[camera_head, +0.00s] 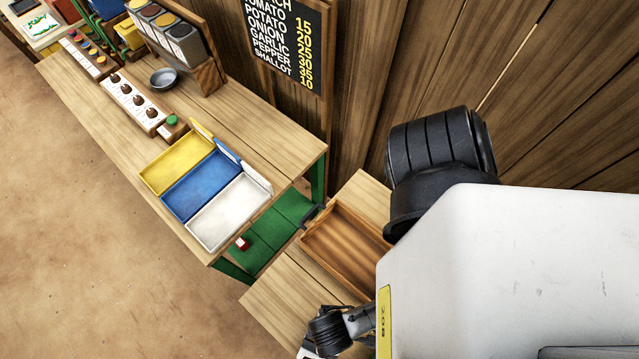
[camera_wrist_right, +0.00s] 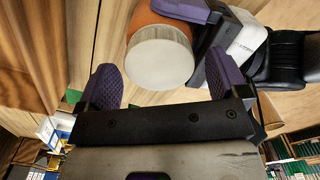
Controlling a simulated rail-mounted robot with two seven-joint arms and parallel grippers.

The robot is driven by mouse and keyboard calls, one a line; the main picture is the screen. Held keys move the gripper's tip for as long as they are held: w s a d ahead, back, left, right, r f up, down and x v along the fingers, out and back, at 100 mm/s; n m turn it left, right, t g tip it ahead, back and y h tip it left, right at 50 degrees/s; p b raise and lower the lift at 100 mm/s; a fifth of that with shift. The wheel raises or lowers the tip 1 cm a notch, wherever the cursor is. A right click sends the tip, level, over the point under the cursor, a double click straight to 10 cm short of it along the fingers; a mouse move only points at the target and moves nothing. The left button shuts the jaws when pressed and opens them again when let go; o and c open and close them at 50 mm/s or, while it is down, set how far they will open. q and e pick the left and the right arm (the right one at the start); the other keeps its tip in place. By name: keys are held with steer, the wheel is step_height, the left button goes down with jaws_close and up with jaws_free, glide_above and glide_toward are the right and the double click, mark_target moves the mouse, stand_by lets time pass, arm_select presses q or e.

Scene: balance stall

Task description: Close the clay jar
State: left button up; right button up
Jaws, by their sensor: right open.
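In the right wrist view the clay jar (camera_wrist_right: 152,20) is orange-brown, with a round white end (camera_wrist_right: 160,64) facing my camera. I cannot tell whether this white part is a lid or the jar's own top. My right gripper (camera_wrist_right: 161,70) is open, its purple fingers to either side of the white end in the picture, with nothing seen gripped. A purple finger of my left gripper (camera_wrist_right: 178,9) lies against or just in front of the jar's side; its other finger is hidden. In the head view my white arm covers the right side, and no jar shows.
In the head view a wooden tray (camera_head: 345,250) stands on a low table. A longer table (camera_head: 110,135) at left carries yellow (camera_head: 177,163), blue (camera_head: 202,182) and white (camera_head: 230,212) trays and a grey bowl (camera_head: 163,77). A plank wall (camera_head: 365,60) stands behind.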

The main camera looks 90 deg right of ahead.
steer(key=shift+r, duration=2.25)
steer(key=shift+c, duration=0.2)
